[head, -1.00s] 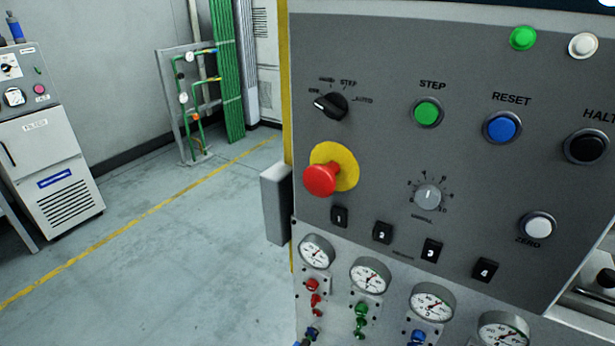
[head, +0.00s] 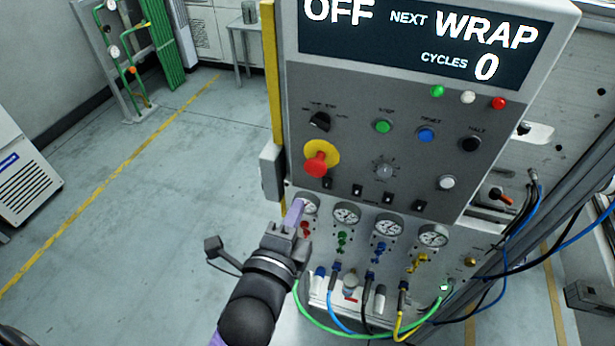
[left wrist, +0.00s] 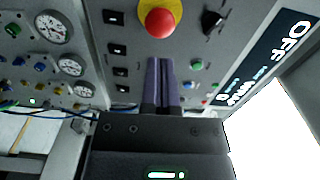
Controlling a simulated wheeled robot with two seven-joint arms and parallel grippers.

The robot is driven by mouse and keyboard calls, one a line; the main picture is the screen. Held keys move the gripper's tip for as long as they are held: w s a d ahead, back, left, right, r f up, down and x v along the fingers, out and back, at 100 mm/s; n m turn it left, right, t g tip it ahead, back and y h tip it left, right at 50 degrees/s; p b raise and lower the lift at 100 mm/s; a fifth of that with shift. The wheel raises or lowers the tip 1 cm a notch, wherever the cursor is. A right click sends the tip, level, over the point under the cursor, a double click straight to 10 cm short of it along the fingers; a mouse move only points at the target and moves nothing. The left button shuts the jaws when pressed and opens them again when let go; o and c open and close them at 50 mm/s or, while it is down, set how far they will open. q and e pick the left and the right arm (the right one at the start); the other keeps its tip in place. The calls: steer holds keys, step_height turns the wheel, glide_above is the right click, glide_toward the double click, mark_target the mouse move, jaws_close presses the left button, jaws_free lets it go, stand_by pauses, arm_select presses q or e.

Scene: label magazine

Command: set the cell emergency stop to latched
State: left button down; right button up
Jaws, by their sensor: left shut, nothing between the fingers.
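The cell emergency stop is a red mushroom button (head: 317,164) on a yellow round collar (head: 325,153), at the left of the grey control panel (head: 350,80). In the left wrist view the red button (left wrist: 160,22) is straight ahead of the fingertips. My left gripper (head: 297,209) is shut and empty, its purple fingers together. In the head view its tips are below the button, over the leftmost gauge. In the left wrist view the fingers (left wrist: 160,62) end just short of the button's picture; I cannot tell the gap in depth. My right gripper is not in view.
A black mode switch (head: 320,121) is above the button. Several gauges (head: 389,226), valves and hoses sit below the panel. The display (head: 440,40) reads OFF, NEXT WRAP, CYCLES 0. A grey box (head: 271,168) juts out at the panel's left edge. The floor to the left is clear.

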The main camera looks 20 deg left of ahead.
mark_target(314, 172)
arm_select(q)
steer(key=w, duration=0.6)
steer(key=shift+w+d, duration=0.15)
steer(key=shift+w, duration=0.25)
steer(key=shift+w, duration=0.1)
